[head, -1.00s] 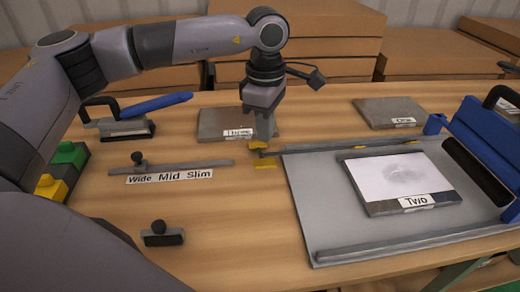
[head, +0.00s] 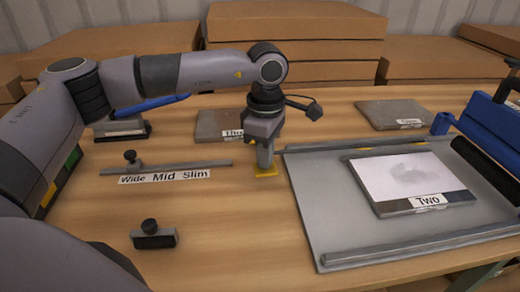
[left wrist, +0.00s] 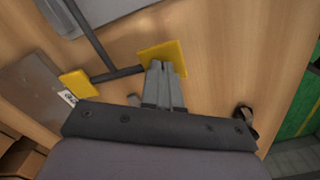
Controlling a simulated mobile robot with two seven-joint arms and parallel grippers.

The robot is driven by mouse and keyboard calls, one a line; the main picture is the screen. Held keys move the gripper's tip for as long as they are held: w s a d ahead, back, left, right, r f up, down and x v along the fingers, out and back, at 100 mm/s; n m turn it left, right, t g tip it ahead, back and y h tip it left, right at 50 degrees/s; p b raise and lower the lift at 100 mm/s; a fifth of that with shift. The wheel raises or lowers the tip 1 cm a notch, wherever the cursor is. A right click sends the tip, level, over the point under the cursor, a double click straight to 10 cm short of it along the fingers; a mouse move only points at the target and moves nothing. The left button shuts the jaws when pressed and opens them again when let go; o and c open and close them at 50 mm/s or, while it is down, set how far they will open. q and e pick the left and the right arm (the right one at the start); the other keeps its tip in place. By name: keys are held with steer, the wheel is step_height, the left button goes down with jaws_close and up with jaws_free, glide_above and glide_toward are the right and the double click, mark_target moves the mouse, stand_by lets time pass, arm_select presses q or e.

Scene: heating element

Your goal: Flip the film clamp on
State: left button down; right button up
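The film clamp shows as a dark bar (left wrist: 118,73) with yellow pads at the left edge of the grey tray (head: 300,200). One flat yellow pad (head: 266,171) lies close to the table, and it also shows in the left wrist view (left wrist: 174,50). A second yellow pad (left wrist: 78,84) sits at the bar's other end; my gripper hides it in the head view. My left gripper (head: 265,164) points down with its fingers together, and the fingertips (left wrist: 160,64) are at the first pad. I cannot tell whether they touch it. My right gripper is out of view.
A plate labelled Two (head: 427,204) with a pale sheet lies in the tray. A blue roller unit (head: 495,120) stands at the right. A slider bar labelled Wide Mid Slim (head: 200,163) and a black-knobbed block (head: 153,236) are left. Plate Three (head: 215,125) lies behind.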

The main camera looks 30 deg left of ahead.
arm_select(q)
steer(key=shift+f+b, duration=0.8)
steer(key=shift+f, duration=0.45)
steer(key=shift+r, duration=0.15)
steer(key=shift+r+p, duration=2.45)
steer(key=shift+r, duration=1)
